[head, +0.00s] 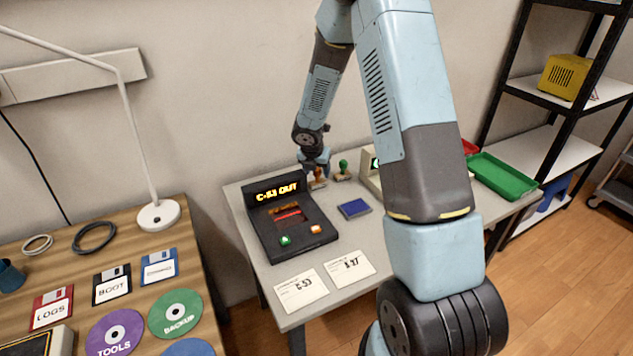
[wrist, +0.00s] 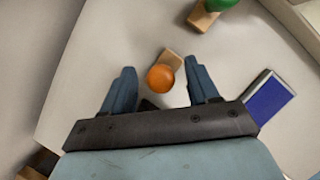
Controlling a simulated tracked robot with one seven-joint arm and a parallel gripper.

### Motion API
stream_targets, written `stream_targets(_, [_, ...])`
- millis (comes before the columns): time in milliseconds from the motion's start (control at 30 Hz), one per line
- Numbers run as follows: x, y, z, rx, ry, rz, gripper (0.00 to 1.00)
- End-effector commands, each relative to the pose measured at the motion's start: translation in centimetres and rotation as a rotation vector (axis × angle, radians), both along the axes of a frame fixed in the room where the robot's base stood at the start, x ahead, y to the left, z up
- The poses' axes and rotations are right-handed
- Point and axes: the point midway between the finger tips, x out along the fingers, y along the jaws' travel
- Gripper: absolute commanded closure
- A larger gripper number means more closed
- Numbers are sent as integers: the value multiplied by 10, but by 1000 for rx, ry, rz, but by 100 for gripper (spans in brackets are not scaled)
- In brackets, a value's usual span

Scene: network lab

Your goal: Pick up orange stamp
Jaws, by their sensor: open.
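The orange stamp (wrist: 161,78) shows from above in the wrist view, a round orange knob on a tan wooden base. In the head view the orange stamp (head: 318,176) stands at the back of the grey table, partly hidden by my gripper. My gripper (wrist: 160,82) is open, with one finger on each side of the knob and a gap on both sides. In the head view my gripper (head: 314,164) points down at the stamp. I cannot tell the exact height of the fingertips against the knob.
A green stamp (head: 343,171) stands just right of the orange one and also shows in the wrist view (wrist: 213,7). A blue ink pad (head: 354,208) lies nearer. A black display console (head: 290,222) stands left. A green tray (head: 502,176) is at the right.

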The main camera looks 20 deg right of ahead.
Motion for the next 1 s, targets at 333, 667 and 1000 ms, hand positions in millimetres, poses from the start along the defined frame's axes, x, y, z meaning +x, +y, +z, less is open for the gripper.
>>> stream_targets(333, [2,-2,-5,0,-1,-3,41])
stream_targets(667, [2,-2,-5,0,-1,-3,73])
stream_targets(1000, [2,-3,-4,0,-1,-3,100])
